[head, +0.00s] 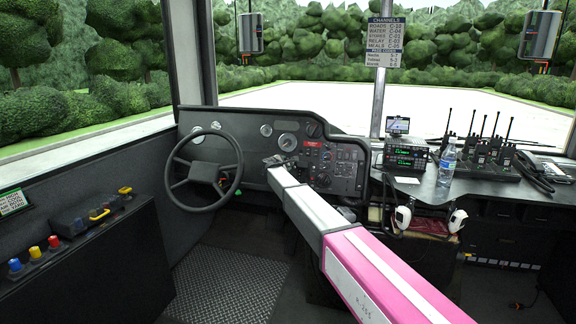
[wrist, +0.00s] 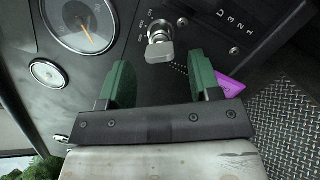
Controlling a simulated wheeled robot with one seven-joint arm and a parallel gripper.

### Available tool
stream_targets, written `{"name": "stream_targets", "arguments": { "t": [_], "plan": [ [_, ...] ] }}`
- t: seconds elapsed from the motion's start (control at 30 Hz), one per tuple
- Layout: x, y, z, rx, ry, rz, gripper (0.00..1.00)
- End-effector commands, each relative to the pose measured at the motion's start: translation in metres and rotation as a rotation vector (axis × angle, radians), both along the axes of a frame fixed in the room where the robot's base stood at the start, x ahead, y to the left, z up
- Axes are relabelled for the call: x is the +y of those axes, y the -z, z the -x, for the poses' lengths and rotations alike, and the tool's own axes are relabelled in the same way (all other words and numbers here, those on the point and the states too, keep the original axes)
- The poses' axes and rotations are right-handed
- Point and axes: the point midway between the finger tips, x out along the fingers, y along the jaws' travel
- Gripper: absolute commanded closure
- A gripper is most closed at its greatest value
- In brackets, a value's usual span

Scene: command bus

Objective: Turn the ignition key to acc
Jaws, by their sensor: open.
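In the wrist view the ignition key (wrist: 159,50) sits in its switch on the dark dash panel, with small position labels around it. My gripper (wrist: 160,78) is open, with its two green fingers apart. The key's silver head lies just beyond the fingertips, roughly between their lines, and nothing is held. A purple tag (wrist: 229,86) shows beside the right finger; whether it hangs from the key cannot be told. In the head view my gripper (head: 272,161) is at the dash, right of the steering wheel, and the key is not discernible there.
The steering wheel (head: 203,170) stands left of my arm. Gauges (wrist: 80,22) are left of the key and gear markings (wrist: 236,22) right of it. A bottle (head: 447,163) and radios (head: 490,150) stand on the right counter. A side console (head: 70,245) is at left.

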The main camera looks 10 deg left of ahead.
Motion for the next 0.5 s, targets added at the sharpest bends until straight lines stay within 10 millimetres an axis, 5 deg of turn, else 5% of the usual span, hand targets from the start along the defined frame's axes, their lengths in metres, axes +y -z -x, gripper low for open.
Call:
{"name": "stream_targets", "arguments": {
  "t": [0.2, 0.5],
  "plan": [
    [-0.006, 0.009, -0.034, 0.0, 0.001, 0.0, 0.43],
    [-0.008, 0.01, -0.04, 0.0, 0.0, -0.001, 0.43]
  ]
}}
